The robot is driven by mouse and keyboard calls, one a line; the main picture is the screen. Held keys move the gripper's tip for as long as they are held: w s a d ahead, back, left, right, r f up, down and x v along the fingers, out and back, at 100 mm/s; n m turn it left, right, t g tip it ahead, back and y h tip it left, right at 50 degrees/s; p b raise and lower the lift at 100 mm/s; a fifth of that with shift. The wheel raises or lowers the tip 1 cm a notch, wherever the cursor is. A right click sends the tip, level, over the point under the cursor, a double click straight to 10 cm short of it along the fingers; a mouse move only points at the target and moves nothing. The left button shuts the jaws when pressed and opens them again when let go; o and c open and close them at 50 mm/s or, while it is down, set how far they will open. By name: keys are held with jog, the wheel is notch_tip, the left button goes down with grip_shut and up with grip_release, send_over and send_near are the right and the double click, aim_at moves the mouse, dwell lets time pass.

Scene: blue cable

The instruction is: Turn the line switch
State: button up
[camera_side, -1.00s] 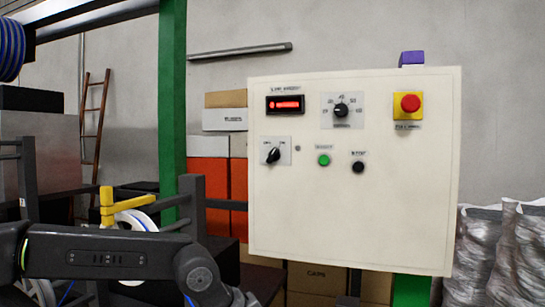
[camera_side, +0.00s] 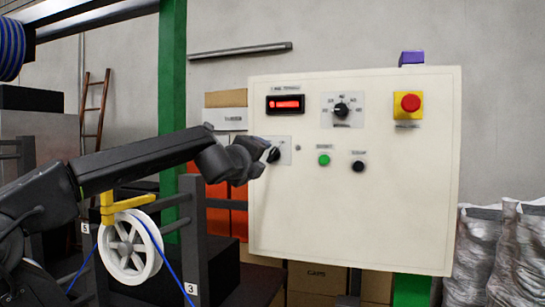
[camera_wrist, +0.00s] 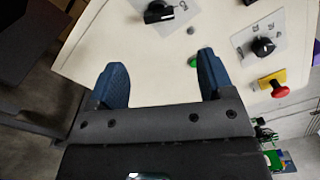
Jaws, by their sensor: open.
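The line switch (camera_side: 274,155) is a black rotary knob on a pale plate at the left of the white control panel (camera_side: 400,220). In the wrist view the same black knob (camera_wrist: 158,12) shows at the top, beyond my fingertips. My gripper (camera_side: 262,156) is at the panel's left edge in the side view, beside the switch and partly over its plate. In the wrist view my gripper (camera_wrist: 160,72) has its two blue fingers wide apart with nothing between them. The switch is not between the fingers.
The panel also carries a speed dial (camera_side: 341,110), a red display (camera_side: 286,104), a red emergency button (camera_side: 410,103), a green button (camera_side: 324,160) and a black button (camera_side: 358,166). A white cable reel (camera_side: 130,247) hangs left. Silver sacks (camera_side: 520,255) stand right.

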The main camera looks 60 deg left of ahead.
aim_at(272, 155)
jog(key=x, duration=1.3)
jog(key=shift+f, duration=0.1)
jog(key=shift+c, duration=0.3)
jog(key=c, duration=0.9)
jog(key=shift+o, duration=0.2)
jog(key=shift+n, duration=0.4)
jog(key=n, duration=1.1)
